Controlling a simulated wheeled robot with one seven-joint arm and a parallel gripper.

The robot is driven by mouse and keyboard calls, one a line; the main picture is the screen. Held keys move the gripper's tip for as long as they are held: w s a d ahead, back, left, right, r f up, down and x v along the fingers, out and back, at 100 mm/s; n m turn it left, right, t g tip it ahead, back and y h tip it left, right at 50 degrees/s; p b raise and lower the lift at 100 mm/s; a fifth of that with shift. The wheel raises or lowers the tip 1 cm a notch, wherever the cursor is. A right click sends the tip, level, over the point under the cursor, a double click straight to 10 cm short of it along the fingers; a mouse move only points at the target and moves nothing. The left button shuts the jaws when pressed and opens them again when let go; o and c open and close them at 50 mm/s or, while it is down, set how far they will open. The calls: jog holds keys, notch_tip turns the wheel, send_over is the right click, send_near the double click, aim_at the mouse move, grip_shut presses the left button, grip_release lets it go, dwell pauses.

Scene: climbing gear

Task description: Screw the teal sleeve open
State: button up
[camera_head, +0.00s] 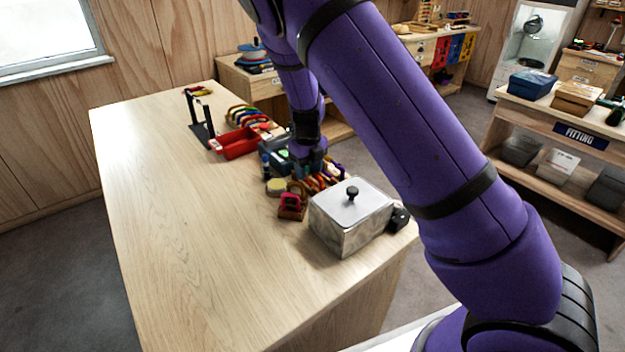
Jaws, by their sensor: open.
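I cannot make out the teal sleeve for certain; it is too small or hidden among the clutter. A dark teal-grey box (273,146) stands at the table's right edge, partly behind my gripper. My gripper (311,170) points down over the crowded gear beside this box, in front of several colourful pieces. It is open, and I see nothing held in it. Its fingertips are small and blend with the gear, so I cannot tell whether they touch anything.
A metal box (340,235) with a black-knobbed lid stands at the near right. The wooden table's left and front are clear.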

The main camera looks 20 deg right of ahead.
jog(key=shift+f, duration=0.5)
jog(key=shift+s+a, duration=0.25)
jog(key=shift+a, duration=0.45)
jog(key=shift+r, duration=1.45)
jog(key=shift+w+d, duration=0.25)
jog(key=shift+d, duration=0.45)
